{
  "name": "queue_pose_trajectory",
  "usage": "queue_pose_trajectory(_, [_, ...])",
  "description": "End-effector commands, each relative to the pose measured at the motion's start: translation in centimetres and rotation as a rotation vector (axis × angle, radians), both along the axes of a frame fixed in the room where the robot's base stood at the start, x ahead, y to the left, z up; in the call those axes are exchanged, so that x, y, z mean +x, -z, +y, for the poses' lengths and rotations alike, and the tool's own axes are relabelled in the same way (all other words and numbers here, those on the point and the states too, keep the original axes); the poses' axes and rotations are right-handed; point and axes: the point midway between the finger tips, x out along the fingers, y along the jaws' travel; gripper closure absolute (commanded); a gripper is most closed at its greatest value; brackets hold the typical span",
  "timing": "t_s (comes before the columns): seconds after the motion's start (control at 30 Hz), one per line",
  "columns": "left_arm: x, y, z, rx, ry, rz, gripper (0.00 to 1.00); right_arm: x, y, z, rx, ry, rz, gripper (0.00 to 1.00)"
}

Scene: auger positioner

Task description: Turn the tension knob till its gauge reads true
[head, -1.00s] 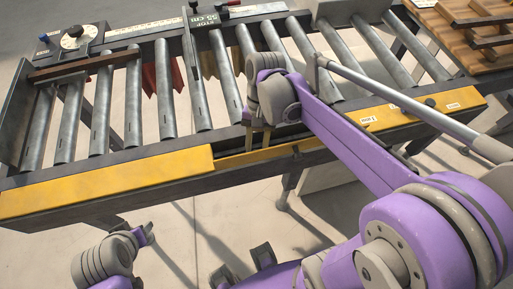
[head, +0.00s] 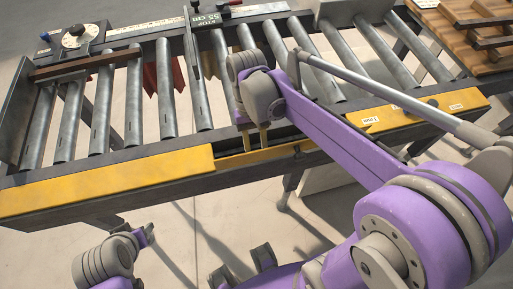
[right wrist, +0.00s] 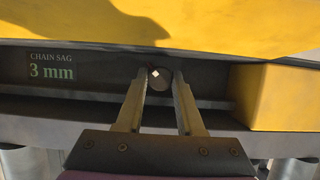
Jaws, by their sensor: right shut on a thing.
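The tension knob (right wrist: 159,79) is a dark round knob with a small white mark, set in a dark recess under a yellow cover in the right wrist view. My right gripper (right wrist: 158,80) is shut on it, one finger on each side. Left of it in the recess, the gauge (right wrist: 51,67) reads "CHAIN SAG 3 mm". In the head view my right gripper (head: 256,141) reaches into the gap in the yellow side rail, and the knob is hidden there. My left gripper (head: 148,233) is in front of the conveyor, away from it; its jaws are not clear.
The yellow guard (head: 110,180) runs along the conveyor's front edge. Metal rollers (head: 165,90) lie behind it, with a dial plate (head: 74,36) and a stop scale (head: 206,18) at the back. A wooden pallet (head: 480,35) is at the upper right. Yellow covers border the recess closely.

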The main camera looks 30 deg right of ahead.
Motion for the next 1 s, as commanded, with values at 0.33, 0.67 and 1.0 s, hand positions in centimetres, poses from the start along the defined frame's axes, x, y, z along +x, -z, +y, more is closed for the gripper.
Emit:
queue_pose_trajectory(0.33, [0.0,0.0,0.0,0.0,0.0,0.0,0.5,0.0,-0.1,0.0,0.0,-0.002,0.0,1.0])
queue_pose_trajectory(0.67, [0.0,0.0,0.0,0.0,0.0,0.0,0.5,0.0,0.0,0.0,0.0,-0.002,0.0,0.51])
queue_pose_trajectory(1.0, [0.1,-0.4,0.0,0.0,0.0,-0.002,0.5,1.6,-3.8,-0.4,0.0,-0.002,0.0,0.51])
